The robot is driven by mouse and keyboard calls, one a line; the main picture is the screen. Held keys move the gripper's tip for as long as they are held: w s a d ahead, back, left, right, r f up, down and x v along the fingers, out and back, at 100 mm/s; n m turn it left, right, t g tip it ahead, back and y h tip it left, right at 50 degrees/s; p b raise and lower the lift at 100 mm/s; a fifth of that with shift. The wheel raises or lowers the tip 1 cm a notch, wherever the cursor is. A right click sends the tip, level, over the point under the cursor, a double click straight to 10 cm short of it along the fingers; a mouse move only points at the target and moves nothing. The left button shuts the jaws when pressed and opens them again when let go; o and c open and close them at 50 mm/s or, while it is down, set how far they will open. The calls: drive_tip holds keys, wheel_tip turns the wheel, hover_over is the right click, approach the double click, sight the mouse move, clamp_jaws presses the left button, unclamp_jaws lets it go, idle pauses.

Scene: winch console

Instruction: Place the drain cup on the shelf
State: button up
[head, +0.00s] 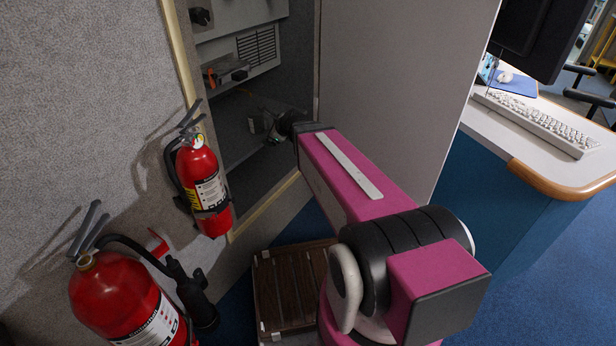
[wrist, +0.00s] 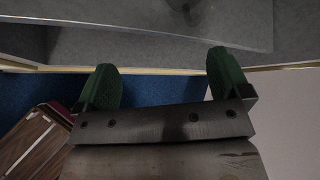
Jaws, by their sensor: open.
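My gripper (wrist: 166,72) shows in the wrist view with its two green fingers spread wide and nothing between them. In the head view my gripper (head: 280,128) is small and dark, reaching into the recess in the wall. A faint, see-through rounded thing, possibly the drain cup (wrist: 192,9), is cut off by the top edge of the wrist view. It rests on or just above the grey shelf (wrist: 130,32), ahead of the fingers and apart from them. In the head view a small pale shape beside the gripper is too unclear to name. The shelf (head: 228,150) shows inside the recess.
Two red fire extinguishers (head: 203,185) and (head: 125,300) hang or stand left of the recess. A yellowish frame (head: 262,207) edges the opening. A brown slatted case (head: 290,285) lies on the blue floor. A desk with a keyboard (head: 535,122) stands right.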

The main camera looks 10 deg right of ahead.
drive_tip(key=s+d+f+n+g+h, duration=0.2)
drive_tip(key=s+d+f+n+g, duration=0.2)
drive_tip(key=s+n, duration=0.5)
drive_tip(key=s+d+f+n+g+h, duration=0.3)
drive_tip(key=s+d+f+n+g, duration=0.2)
drive_tip(key=s+n, duration=0.5)
wheel_tip(320, 180, down, 3)
drive_tip(key=d+n, duration=0.2)
drive_tip(key=n, duration=0.1)
drive_tip(key=shift+s+d+n, duration=0.15)
drive_tip(key=shift+s+n, duration=0.15)
drive_tip(key=shift+n, duration=0.1)
drive_tip(key=shift+r, duration=0.1)
